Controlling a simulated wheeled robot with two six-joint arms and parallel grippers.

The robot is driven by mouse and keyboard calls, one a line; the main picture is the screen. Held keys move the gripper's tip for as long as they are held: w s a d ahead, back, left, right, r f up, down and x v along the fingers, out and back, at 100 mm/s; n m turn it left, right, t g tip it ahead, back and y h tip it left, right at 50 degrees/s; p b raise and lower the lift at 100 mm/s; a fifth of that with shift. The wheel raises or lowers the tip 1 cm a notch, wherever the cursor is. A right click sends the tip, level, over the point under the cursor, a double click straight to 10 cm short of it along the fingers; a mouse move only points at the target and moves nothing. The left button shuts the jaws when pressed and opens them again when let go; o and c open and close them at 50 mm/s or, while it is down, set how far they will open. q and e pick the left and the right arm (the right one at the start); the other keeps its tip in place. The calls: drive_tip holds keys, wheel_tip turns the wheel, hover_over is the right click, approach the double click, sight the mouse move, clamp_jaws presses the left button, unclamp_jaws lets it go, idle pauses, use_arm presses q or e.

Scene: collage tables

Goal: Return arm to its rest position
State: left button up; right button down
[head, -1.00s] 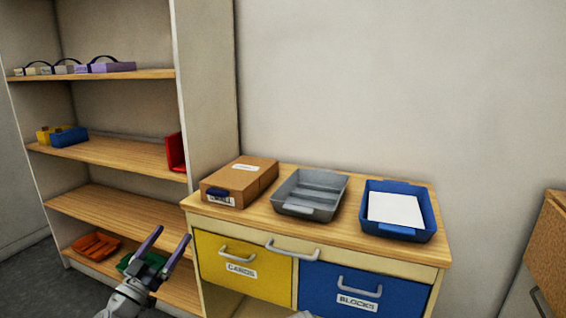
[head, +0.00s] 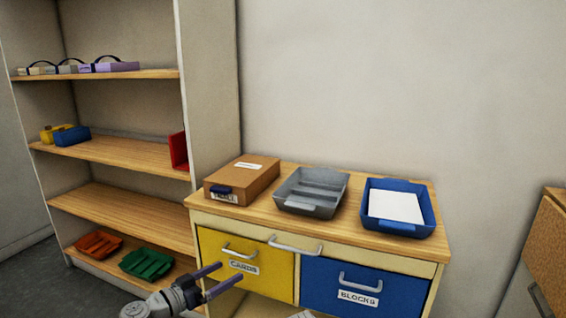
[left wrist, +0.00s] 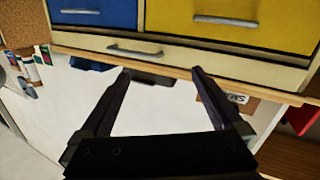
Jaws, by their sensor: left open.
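My left gripper (head: 230,273) is low in the head view, in front of the yellow CARDS drawer (head: 268,270). Its two dark purple fingers are apart with nothing between them, and they point right. The left wrist view shows the same open fingers (left wrist: 161,72), empty, with the cabinet appearing upside down beyond them. Whether the fingertips touch the cabinet cannot be told, but a gap seems to show. My right gripper does not show.
The cabinet top (head: 335,228) bears a brown box (head: 255,182), a grey tray (head: 310,207) and a blue tray (head: 372,232) with white paper. The blue BLOCKS drawer (head: 325,287) is shut. A shelf unit (head: 120,205) stands left, with orange (head: 97,244) and green (head: 146,263) trays low down.

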use_arm(q)
drive_tip(key=s+d+f+n+g+y, duration=0.1)
drive_tip(key=s+d+f+g+y, duration=0.2)
drive_tip(key=f, duration=0.4)
drive_tip(key=s+d+f+n+g+y, duration=0.1)
drive_tip(key=s+d+f+g, duration=0.15)
drive_tip(key=f+g, duration=0.35)
drive_tip(key=s+a+f+n+g+y, duration=0.3)
drive_tip(key=s+a+f+n+y, duration=0.1)
drive_tip(key=s+a+f+y, duration=0.3)
drive_tip(key=s+d+m+y, duration=0.25)
drive_tip(key=s+d, duration=0.25)
drive_tip(key=d, duration=0.6)
wheel_tip(320, 180, up, 29)
drive_tip(key=p, duration=2.9)
drive_tip(key=shift+m+g+p, duration=0.3)
drive_tip(key=shift+m+g, duration=0.05)
drive_tip(key=shift+g, duration=0.05)
